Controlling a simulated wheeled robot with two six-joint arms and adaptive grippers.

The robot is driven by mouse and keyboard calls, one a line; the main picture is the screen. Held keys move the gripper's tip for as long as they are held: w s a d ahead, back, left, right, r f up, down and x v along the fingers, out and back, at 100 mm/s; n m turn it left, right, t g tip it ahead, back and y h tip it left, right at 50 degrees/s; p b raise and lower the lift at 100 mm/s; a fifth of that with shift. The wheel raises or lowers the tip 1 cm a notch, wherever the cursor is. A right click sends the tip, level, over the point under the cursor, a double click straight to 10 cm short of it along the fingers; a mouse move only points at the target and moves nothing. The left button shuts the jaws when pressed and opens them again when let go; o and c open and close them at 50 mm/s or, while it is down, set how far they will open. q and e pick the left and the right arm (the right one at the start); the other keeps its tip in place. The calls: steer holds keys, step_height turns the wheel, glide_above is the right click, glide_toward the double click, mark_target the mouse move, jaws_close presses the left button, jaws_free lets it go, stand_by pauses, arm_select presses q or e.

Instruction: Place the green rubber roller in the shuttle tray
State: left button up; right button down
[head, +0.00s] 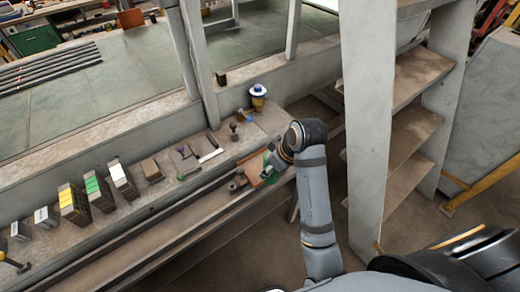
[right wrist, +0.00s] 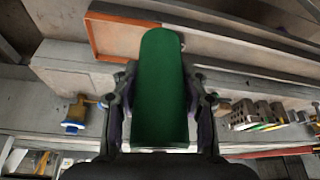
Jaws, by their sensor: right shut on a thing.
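The green rubber roller (right wrist: 160,95) fills the middle of the right wrist view, a smooth dark green cylinder. My right gripper (right wrist: 161,84) is shut on it, with one finger on each side. In the head view my right gripper (head: 270,166) is at the right end of the cluttered ledge, and only a little green shows there. The orange-edged tray (head: 251,166) lies beside and partly under the gripper. In the right wrist view the tray's orange rim (right wrist: 93,35) shows beyond the roller's far end, and the roller hides part of it. My left gripper is not in view.
A grey shelf post (head: 366,120) stands right of my arm.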

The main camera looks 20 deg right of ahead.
steer(key=shift+r, duration=0.15)
steer(key=w+d+f+p, duration=0.1)
steer(key=w+f+p, duration=0.15)
steer(key=w, duration=0.55)
glide_toward(262, 158)
steer(key=a, duration=0.1)
steer(key=s+a, duration=0.1)
steer(key=a, duration=0.1)
steer(key=shift+a+r, duration=0.1)
steer(key=shift+r, duration=0.1)
steer(key=shift+w+f+p, duration=0.1)
steer(key=shift+f+p, duration=0.2)
steer(key=shift+p, duration=0.1)
step_height(262, 158, down, 2)
steer(key=shift+f+p, duration=0.2)
steer(key=shift+p, duration=0.4)
steer(key=shift+f, duration=0.2)
steer(key=shift+f, duration=0.1)
steer(key=c, duration=0.7)
jaws_free()
steer(key=shift+f, duration=0.1)
